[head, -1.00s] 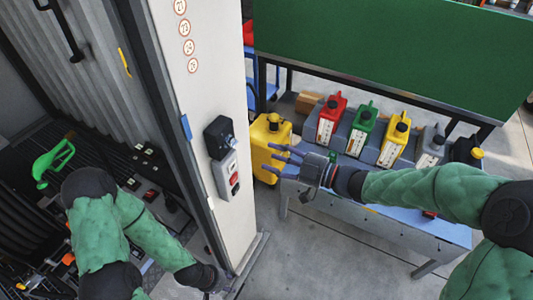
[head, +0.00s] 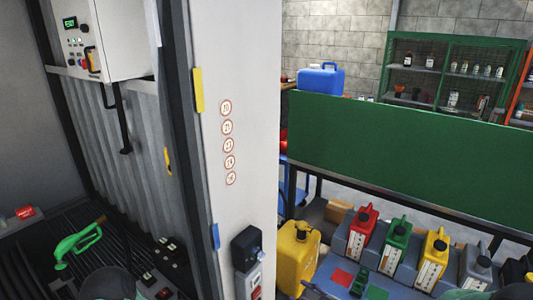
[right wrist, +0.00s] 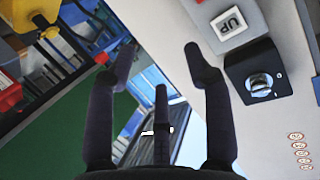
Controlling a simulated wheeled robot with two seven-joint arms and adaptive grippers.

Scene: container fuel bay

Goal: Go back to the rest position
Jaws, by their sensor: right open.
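My right gripper (right wrist: 163,62) shows in the right wrist view with its dark fingers spread apart. Nothing is between them. Of my left arm only a dark, rounded joint (head: 108,284) shows at the bottom left. The left gripper is outside the picture.
A pale post (head: 240,80) stands in the middle. To its right are a yellow canister (head: 297,258), several coloured jugs such as the red one (head: 361,232), and a green panel (head: 410,150). A green nozzle (head: 77,243) lies in the left bay.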

